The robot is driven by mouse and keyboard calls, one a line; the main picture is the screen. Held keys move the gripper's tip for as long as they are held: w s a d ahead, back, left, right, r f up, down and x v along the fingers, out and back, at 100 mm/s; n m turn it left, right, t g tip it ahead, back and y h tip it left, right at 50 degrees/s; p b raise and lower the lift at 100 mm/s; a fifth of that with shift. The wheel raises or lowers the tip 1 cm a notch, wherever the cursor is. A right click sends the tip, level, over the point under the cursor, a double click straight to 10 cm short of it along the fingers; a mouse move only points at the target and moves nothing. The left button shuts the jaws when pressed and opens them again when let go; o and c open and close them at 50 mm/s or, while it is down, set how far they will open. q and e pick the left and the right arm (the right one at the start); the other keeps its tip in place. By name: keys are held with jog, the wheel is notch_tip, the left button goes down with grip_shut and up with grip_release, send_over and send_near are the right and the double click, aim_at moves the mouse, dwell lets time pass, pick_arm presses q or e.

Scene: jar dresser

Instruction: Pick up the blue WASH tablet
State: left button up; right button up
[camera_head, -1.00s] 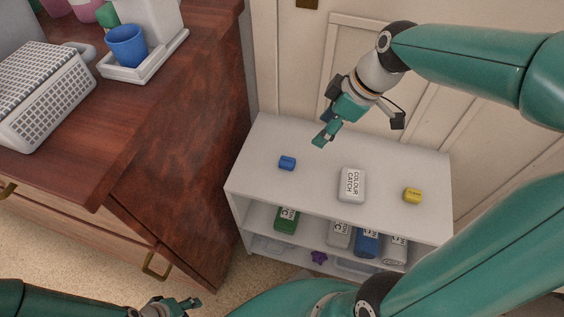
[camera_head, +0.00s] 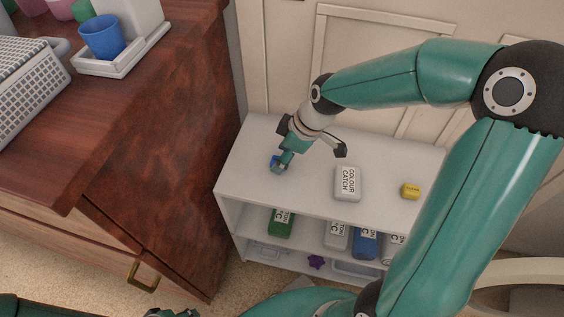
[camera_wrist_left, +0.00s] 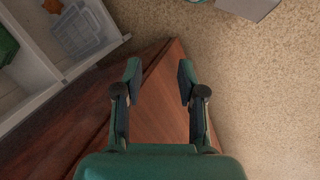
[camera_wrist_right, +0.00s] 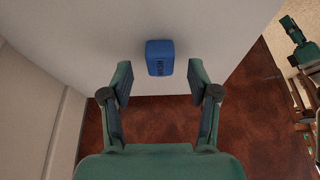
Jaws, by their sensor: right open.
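The blue WASH tablet (camera_head: 274,161) lies on the white shelf unit's top, near its left end, and is partly hidden by my right gripper (camera_head: 281,166). No contact is visible.
A white COLOUR CATCH box (camera_head: 347,183) and a yellow tablet (camera_head: 411,191) are on the same shelf top (camera_head: 310,190). Several bottles, including a green one (camera_head: 281,222), stand on the shelf below. The wooden dresser (camera_head: 170,150) is close on the left; the panelled wall is behind.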

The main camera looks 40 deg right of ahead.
jog(key=shift+x, duration=0.8)
jog(key=c, duration=1)
jog(key=shift+r, duration=0.2)
jog(key=shift+c, duration=0.2)
